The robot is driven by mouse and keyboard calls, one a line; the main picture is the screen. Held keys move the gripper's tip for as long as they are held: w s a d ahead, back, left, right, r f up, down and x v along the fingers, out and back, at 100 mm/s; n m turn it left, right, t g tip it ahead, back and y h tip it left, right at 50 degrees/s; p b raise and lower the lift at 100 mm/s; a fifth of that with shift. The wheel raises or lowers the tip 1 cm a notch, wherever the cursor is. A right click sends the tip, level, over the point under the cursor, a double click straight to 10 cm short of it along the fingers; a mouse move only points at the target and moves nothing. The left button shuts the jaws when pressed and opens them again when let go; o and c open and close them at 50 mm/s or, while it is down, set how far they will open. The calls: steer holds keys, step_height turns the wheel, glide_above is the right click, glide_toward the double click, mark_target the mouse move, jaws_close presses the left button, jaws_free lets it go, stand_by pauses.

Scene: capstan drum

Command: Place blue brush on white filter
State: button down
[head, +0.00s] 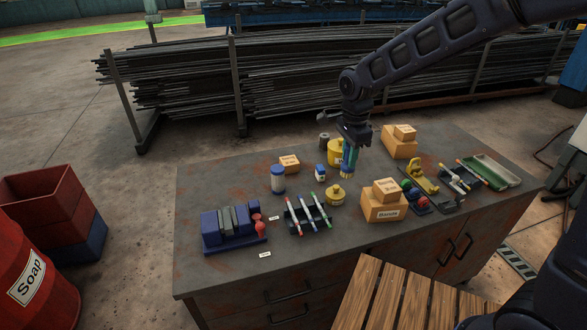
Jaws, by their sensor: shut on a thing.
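My gripper (351,146) is above the back middle of the workbench, pointing down. It is shut on the blue brush (349,158), which hangs upright with a pale yellowish lower end. The brush appears clear of both white things. It partly covers a yellow container (335,150) behind it.
The workbench (215,180) also bears a yellow pot (335,195), a rack of coloured sticks (307,214), a blue holder (229,228), cardboard boxes (382,205) and a green tray (491,171).

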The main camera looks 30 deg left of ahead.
steer(key=w+a+r, duration=0.2)
steer(key=a+r, duration=0.1)
steer(key=a, duration=0.6)
steer(key=w+a+r, duration=0.1)
steer(key=a+r, duration=0.3)
steer(key=a, duration=0.4)
steer(key=w+a+r, duration=0.2)
steer(key=a+r, duration=0.1)
steer(key=a, duration=0.6)
glide_above(277, 168)
step_height(277, 168, down, 20)
steer(key=shift+r, duration=0.1)
steer(key=c, duration=1.2)
jaws_free()
step_height(277, 168, up, 12)
